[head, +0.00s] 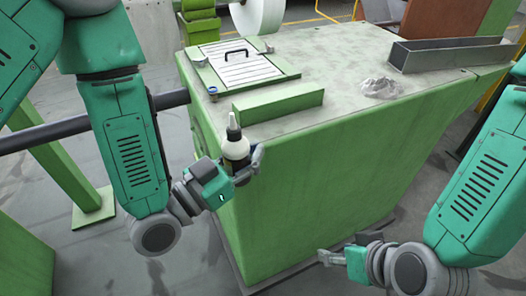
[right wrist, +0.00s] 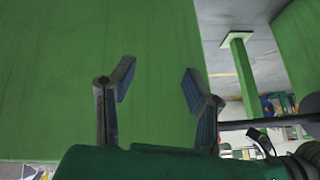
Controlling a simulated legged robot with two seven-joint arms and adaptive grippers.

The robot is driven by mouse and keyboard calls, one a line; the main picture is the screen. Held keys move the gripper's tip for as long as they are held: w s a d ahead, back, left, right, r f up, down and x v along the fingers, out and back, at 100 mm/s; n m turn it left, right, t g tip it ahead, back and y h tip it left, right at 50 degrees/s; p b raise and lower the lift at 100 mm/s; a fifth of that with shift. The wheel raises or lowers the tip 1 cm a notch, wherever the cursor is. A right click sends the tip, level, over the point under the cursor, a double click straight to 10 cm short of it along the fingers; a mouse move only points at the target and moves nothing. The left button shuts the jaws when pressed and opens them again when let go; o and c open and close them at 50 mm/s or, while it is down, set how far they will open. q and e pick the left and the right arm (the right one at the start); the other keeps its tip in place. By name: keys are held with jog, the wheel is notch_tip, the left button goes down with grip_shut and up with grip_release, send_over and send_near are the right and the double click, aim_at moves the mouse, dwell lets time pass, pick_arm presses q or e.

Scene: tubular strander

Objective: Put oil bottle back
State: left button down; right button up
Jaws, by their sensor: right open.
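My right gripper (head: 338,256) is low in front of the cabinet's front face. In the right wrist view, its two fingers (right wrist: 158,95) are apart with nothing between them.
The green cabinet (head: 310,185) has a worn grey top. On it are a green raised block (head: 278,102), a hatch panel with a black handle (head: 240,64), a grey metal trough (head: 450,54) and a crumpled grey heap (head: 381,88). The middle of the top is clear.

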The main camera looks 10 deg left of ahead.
jog(key=w+a+r+n+t+y, duration=0.3)
jog(key=a+r, duration=0.6)
jog(key=r, duration=0.4)
jog(key=n+t+y, duration=0.1)
jog(key=n+y, duration=0.1)
send_near(225, 138)
jog(key=w+f, duration=0.2)
jog(key=f, duration=0.1)
jog(key=shift+w, duration=0.1)
jog(key=shift+w+a, duration=0.15)
jog(key=x, duration=1.1)
jog(key=shift+w+a, duration=0.15)
jog(key=shift+a, duration=0.05)
grip_shut()
